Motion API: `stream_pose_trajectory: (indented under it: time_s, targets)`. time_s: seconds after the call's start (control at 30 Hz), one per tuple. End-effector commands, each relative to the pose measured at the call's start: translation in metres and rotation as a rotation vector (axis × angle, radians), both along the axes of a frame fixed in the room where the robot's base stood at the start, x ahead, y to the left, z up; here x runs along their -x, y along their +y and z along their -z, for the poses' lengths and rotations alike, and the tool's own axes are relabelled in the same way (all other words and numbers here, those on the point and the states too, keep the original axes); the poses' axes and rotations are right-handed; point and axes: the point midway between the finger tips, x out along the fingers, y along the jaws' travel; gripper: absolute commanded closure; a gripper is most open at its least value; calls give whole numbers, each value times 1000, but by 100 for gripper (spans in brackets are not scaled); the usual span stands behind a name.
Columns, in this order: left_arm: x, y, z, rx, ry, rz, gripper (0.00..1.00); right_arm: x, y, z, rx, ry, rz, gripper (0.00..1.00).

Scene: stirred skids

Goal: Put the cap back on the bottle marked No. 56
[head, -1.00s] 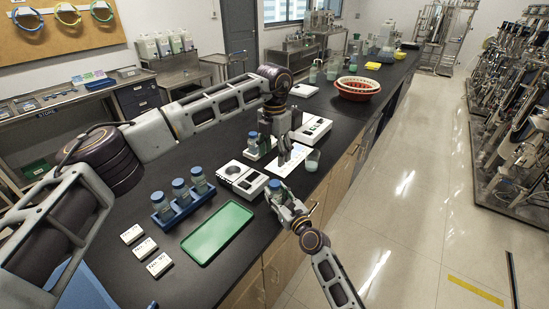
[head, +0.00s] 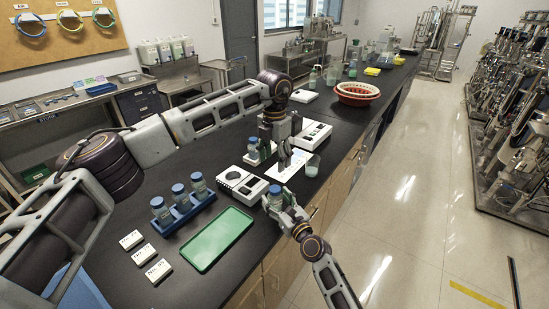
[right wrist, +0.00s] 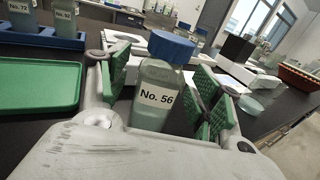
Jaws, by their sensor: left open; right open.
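The bottle marked No. 56 (right wrist: 157,98) stands between the two green-padded fingers of my right gripper (right wrist: 160,95). A blue cap (right wrist: 171,46) sits on top of its neck; how tightly it is seated cannot be told. In the head view the capped bottle (head: 275,197) is near the bench's front edge, with my right gripper (head: 286,208) around it. In the wrist view that gripper is open, with a gap beside the bottle at the right pad. My left gripper (head: 284,160) is open above a white sheet behind the bottle, pointing down.
A blue rack (head: 187,211) with several capped bottles stands left of a green tray (head: 217,239). White label blocks (head: 145,252) lie in front. A white device (head: 242,186) is close left of the bottle. A beaker (head: 312,165) and another device (head: 312,134) stand behind.

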Motion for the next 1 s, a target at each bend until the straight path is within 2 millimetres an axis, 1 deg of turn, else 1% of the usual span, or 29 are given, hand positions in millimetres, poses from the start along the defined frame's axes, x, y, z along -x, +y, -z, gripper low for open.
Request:
stream_pose_trajectory:
  time_s: [0.27,1.0]
  targets:
    - [0,0,0,0,0,0,41,17,-9,1,0,1,0,36]
    - [0,0,0,0,0,0,41,80,-46,1,2,1,0,36]
